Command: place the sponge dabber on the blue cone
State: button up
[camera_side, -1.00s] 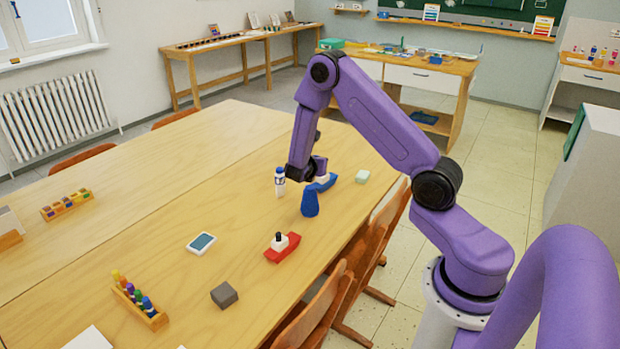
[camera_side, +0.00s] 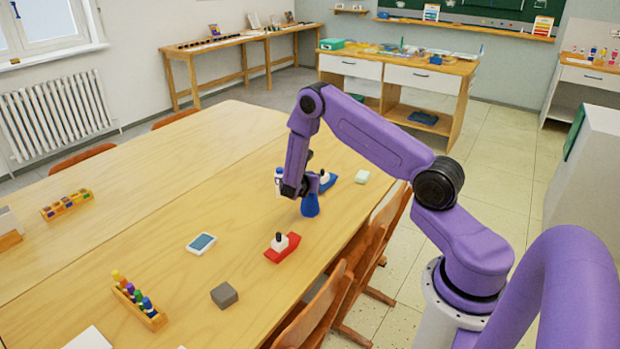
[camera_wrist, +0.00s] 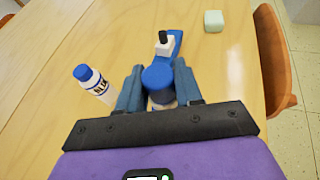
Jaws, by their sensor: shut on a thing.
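My gripper (camera_wrist: 157,92) is shut on the sponge dabber (camera_wrist: 157,78), which shows a round blue top and a paler part below between the fingers. In the side view my gripper (camera_side: 293,190) is low over the table, beside and partly in front of the top of the blue cone (camera_side: 310,206). The cone stands upright on the table. The held dabber is mostly hidden in the side view, so I cannot tell whether it touches the cone. The cone is not clearly distinguishable in the wrist view.
A white bottle with a blue cap (camera_wrist: 92,84) stands close left of my gripper. A blue toy boat (camera_wrist: 170,50) and a pale green block (camera_wrist: 213,21) lie beyond it. A red boat (camera_side: 282,248) and grey block (camera_side: 224,295) are nearer the side camera.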

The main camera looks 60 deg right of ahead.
jog(key=shift+f, duration=0.15)
jog(key=o, duration=1)
jog(key=shift+r, duration=0.2)
jog(key=s+a+r+m, duration=0.1)
jog(key=s+a+r, duration=0.15)
jog(key=a, duration=0.25)
jog(key=s+a+r+m+y, duration=0.1)
jog(key=s+a+r, duration=0.1)
jog(key=a+r, duration=0.25)
jog(key=s+a+r+m, duration=0.1)
jog(key=s+a+r, duration=0.1)
jog(key=a, duration=0.4)
jog(key=s+a+r+m+g+y, duration=0.1)
jog(key=s+a+r+m+y, duration=0.1)
jog(key=s, duration=0.7)
jog(key=s+a+r+m+g+y, duration=0.1)
jog(key=s+a+r+y, duration=0.3)
jog(key=s+a, duration=0.5)
jog(key=s+a+r+m+g+y, duration=0.2)
jog(key=s+a+y, duration=0.4)
jog(key=s, duration=0.5)
jog(key=shift+s+r+m, duration=0.2)
jog(key=shift+r+m, duration=0.3)
jog(key=shift+r, duration=0.45)
